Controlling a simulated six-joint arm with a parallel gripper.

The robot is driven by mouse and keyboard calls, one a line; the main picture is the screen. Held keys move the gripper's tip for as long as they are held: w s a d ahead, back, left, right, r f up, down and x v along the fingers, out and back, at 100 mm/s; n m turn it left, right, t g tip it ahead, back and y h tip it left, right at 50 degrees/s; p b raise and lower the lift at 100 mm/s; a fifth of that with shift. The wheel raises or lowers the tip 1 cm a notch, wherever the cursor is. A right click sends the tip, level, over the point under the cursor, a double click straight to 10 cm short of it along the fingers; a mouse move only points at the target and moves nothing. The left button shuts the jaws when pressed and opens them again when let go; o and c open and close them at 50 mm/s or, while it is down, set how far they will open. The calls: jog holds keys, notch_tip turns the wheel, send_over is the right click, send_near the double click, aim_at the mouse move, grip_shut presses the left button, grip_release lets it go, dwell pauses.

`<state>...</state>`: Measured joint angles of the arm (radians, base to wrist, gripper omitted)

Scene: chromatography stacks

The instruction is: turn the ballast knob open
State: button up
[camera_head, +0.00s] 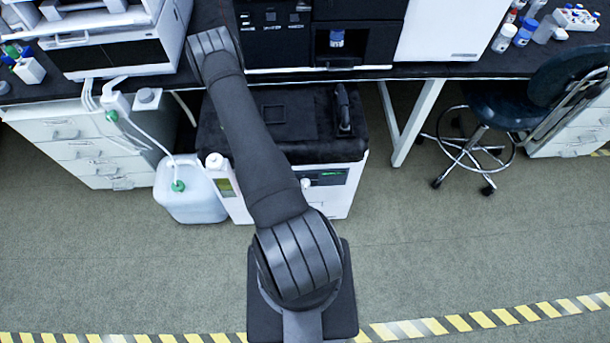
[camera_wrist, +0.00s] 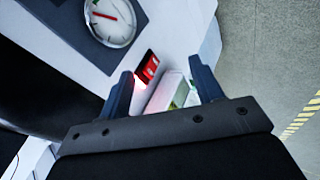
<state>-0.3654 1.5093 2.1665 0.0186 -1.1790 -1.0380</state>
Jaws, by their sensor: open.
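My gripper (camera_wrist: 164,68) is open in the wrist view, with one dark finger on each side and no object held between them. Beyond and between the fingers are a red switch (camera_wrist: 150,67) and a pale block with a green patch (camera_wrist: 172,92) on or beside a white housing. I cannot make out the ballast knob for certain in either view. In the head view a white cabinet with a black top (camera_head: 338,192) stands under the bench, partly hidden by my arm. My gripper is hidden there.
A round dial with a red mark (camera_wrist: 113,20) sits on the housing in the wrist view. In the head view a jug (camera_head: 190,195) with tubing stands left of the cabinet, and a stool (camera_head: 500,105) stands right. The floor in front is clear.

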jog(key=w+d+f+m+t+h, duration=0.1)
jog(key=w+f+m+t+h, duration=0.3)
jog(key=h, duration=0.3)
jog(key=s+d+f+m+t+h, duration=0.2)
jog(key=s+f+m+h, duration=0.1)
jog(key=s+h, duration=0.55)
jog(key=shift+f+x, duration=0.2)
jog(key=shift+x, duration=7.7)
jog(key=c, duration=1)
